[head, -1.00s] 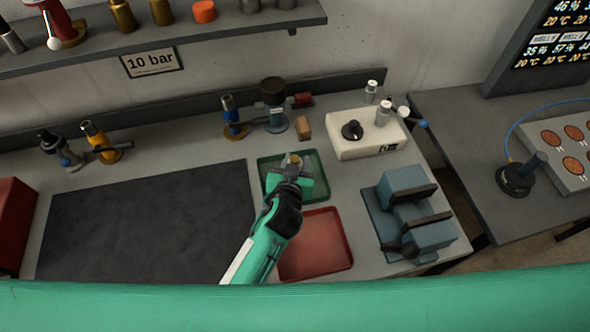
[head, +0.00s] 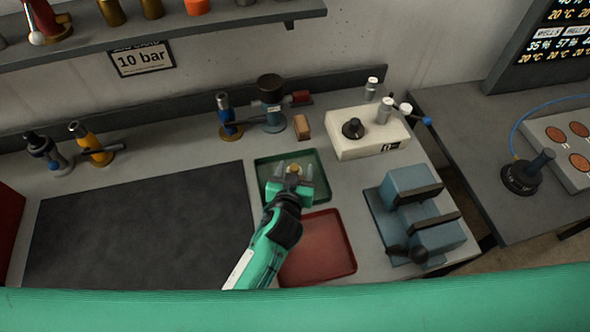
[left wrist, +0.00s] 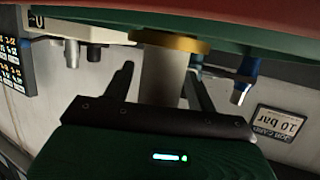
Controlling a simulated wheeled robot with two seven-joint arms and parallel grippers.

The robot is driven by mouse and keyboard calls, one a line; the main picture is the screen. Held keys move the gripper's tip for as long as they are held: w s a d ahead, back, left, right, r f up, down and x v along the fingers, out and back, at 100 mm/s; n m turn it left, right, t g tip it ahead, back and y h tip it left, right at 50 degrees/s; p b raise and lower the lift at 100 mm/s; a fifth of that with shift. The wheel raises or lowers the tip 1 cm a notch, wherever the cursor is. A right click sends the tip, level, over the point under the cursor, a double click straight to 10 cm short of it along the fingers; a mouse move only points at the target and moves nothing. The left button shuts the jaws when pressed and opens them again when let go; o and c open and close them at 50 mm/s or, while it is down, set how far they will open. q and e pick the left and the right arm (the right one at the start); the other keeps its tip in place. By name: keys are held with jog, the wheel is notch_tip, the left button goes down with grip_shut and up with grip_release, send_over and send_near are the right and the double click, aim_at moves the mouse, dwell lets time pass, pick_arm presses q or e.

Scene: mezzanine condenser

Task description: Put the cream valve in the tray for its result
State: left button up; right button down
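The cream valve (left wrist: 160,78) shows in the left wrist view as a pale cylinder with a brass-coloured disc at its upper end in that picture. In the head view only a small brass-coloured part of it (head: 294,168) shows, over the green tray (head: 322,190). My left gripper (head: 293,172) is over this tray, with its fingers spread on either side of the valve. In the left wrist view a gap shows between the valve and the left-hand finger. Whether the valve rests on the tray floor is hard to tell. My right gripper is out of view.
A red tray (head: 325,250) lies just in front of the green one. A brown block (head: 302,127), a cream box with a knob (head: 368,138) and a blue fixture (head: 410,200) stand around. A dark mat (head: 140,225) is clear. Several valves stand behind.

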pick_arm(q)
jog(key=shift+r, duration=0.15)
jog(key=shift+s, duration=0.2)
jog(key=b+v, duration=0.2)
jog(key=v, duration=0.9)
jog(key=shift+s+r+b, duration=0.2)
jog(key=shift+s+b, duration=0.05)
jog(key=shift+b, duration=0.15)
jog(key=shift+a, duration=0.1)
jog(key=shift+f, duration=0.1)
